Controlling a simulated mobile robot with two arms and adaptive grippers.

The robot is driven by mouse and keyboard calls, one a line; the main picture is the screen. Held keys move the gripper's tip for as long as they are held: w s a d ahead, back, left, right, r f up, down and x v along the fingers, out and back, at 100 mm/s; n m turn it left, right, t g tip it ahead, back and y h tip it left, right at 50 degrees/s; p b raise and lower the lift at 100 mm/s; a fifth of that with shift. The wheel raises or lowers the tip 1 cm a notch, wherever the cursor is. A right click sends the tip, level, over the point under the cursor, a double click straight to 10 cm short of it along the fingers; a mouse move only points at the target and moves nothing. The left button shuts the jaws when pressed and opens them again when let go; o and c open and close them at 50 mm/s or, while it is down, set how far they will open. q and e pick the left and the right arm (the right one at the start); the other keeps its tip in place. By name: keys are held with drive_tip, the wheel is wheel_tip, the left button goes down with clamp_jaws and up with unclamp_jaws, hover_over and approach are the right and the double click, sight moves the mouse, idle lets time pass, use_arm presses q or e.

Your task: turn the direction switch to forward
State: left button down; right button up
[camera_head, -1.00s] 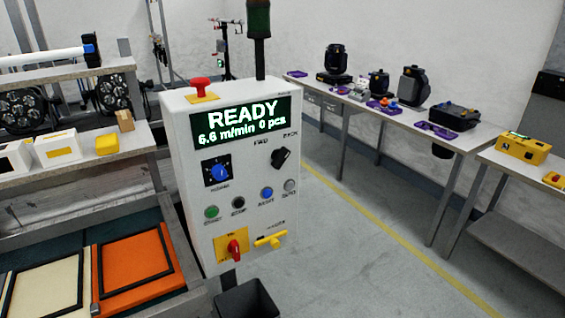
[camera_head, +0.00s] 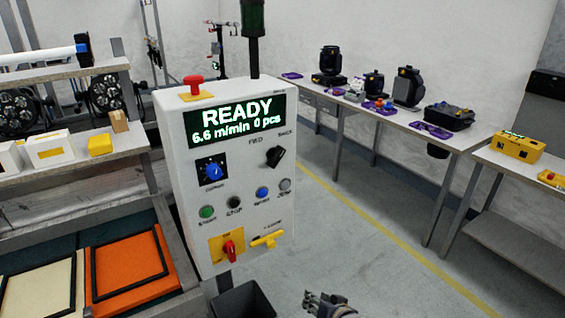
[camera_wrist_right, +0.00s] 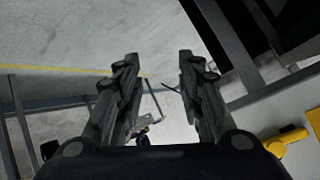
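The direction switch (camera_head: 275,157) is a black knob on the upper right of the white control box's front, below the green display. A FWD label is above left of it and another label, small and hard to read, is above right. The knob is tilted, leaning to the upper right, away from FWD. My right gripper (camera_head: 328,303) shows at the bottom edge of the head view, below and right of the box, apart from the switch. In the right wrist view its two fingers (camera_wrist_right: 158,58) are spread with nothing between them. My left gripper is not in view.
The control box (camera_head: 240,215) also carries a blue dial (camera_head: 212,170), several buttons, a red rotary switch (camera_head: 230,249), a yellow handle (camera_head: 267,240) and a red stop button (camera_head: 193,84). Open floor lies to the right.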

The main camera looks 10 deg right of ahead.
drive_tip(key=w+a+r+t+y, duration=0.1)
drive_tip(key=w+r+t, duration=0.3)
drive_tip(key=r, duration=1.4)
drive_tip(key=t+y, duration=0.3)
approach(280, 157)
drive_tip(key=shift+m, duration=0.3)
drive_tip(key=p+x, duration=0.1)
drive_tip(key=x, duration=0.5)
drive_tip(key=shift+w+a+r, duration=0.1)
drive_tip(key=shift+w+a, duration=0.05)
drive_tip(key=shift+w, duration=0.25)
drive_tip(key=shift+x, duration=0.9)
clamp_jaws()
